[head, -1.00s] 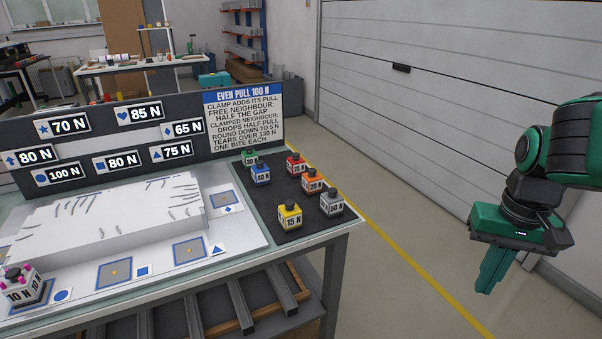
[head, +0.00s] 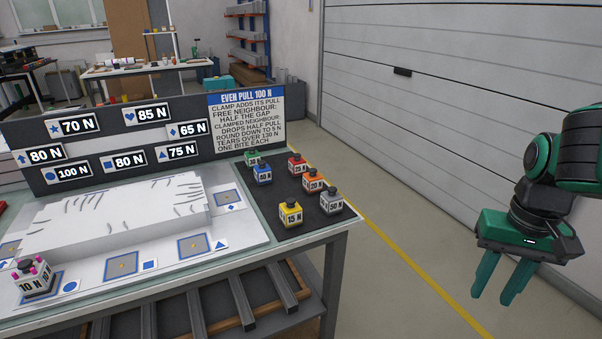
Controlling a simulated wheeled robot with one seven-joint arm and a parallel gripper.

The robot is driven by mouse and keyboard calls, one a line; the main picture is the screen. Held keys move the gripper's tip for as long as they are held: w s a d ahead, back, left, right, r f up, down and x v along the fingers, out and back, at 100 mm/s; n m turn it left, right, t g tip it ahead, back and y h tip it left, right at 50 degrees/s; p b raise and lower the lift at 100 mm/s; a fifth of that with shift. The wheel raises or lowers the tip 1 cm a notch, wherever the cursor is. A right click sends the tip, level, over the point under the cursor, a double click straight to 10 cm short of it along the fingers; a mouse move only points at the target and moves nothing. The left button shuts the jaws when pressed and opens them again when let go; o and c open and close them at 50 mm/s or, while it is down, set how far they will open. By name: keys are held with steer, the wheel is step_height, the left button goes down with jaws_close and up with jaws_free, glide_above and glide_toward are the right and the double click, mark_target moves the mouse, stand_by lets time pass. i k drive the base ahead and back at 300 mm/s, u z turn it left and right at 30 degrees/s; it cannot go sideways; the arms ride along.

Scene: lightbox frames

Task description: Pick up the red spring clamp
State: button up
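The red clamp block (head: 297,165) with a dark knob stands upright at the back of the dark mat (head: 292,225), on the right end of the bench. Its small label is hard to read. An orange 20 N block (head: 312,180) stands just in front of it, and a blue 40 N block (head: 262,172) to its left. My gripper (head: 493,294) is off to the right, beyond the bench over the floor, pointing down. Its two green fingers are apart with nothing between them.
The mat also holds green (head: 252,158), yellow 15 N (head: 290,213) and grey 50 N (head: 331,201) blocks. A white 10 N block (head: 35,277) sits front left by the pale slab (head: 115,218). A sign board (head: 120,135) rises behind. Floor between bench and gripper is clear.

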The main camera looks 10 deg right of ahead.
mark_target(296, 167)
steer(key=k, duration=1.05)
steer(key=z, duration=0.55)
steer(key=i, duration=1.65)
steer(key=u, duration=0.8)
steer(key=i, duration=0.9)
steer(key=u, duration=0.65)
